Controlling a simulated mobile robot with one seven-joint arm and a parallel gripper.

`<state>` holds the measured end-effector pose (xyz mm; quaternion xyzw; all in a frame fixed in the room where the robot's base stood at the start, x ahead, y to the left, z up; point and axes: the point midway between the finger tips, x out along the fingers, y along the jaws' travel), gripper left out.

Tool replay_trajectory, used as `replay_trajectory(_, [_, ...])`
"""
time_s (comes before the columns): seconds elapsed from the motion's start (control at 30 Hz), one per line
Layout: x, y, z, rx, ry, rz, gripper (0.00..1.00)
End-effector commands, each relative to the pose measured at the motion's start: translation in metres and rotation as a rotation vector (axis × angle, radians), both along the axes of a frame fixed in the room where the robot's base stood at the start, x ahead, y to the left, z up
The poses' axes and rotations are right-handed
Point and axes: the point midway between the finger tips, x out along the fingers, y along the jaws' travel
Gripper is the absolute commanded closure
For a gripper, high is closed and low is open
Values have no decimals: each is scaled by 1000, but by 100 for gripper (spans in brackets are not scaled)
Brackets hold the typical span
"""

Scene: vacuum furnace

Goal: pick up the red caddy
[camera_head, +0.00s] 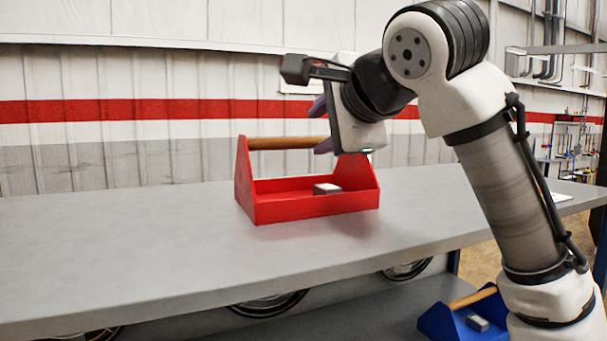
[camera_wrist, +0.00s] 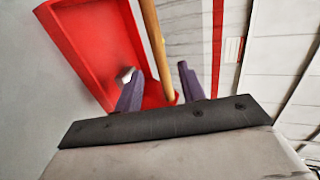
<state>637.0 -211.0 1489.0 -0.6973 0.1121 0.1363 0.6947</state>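The red caddy (camera_head: 300,208) stands upright on the grey workbench, with a wooden bar handle (camera_head: 285,143) across its top. A small grey block (camera_head: 326,188) lies inside it. My gripper (camera_head: 320,126) is at the right part of the handle. In the wrist view, the purple fingers of my gripper (camera_wrist: 158,85) are apart, with the wooden handle (camera_wrist: 152,45) running between them. The red caddy (camera_wrist: 85,45) fills the upper left there. I cannot tell whether either finger touches the handle.
The grey workbench (camera_head: 120,240) is clear to the left and in front of the caddy. A blue caddy (camera_head: 450,322) with a wooden handle sits low at the bottom right, below the bench top. A wall with a red stripe (camera_head: 130,110) stands behind the bench.

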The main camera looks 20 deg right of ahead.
Motion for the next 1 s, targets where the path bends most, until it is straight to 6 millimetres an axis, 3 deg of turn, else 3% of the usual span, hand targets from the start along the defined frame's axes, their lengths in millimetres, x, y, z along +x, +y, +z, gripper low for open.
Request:
replay_trajectory(0.63, [68, 3, -24, -2, 0, -2, 60])
replay_trajectory(0.93, [73, 4, -28, -1, -3, -1, 60])
replay_trajectory(1.0, [73, 4, -28, -1, -3, -1, 69])
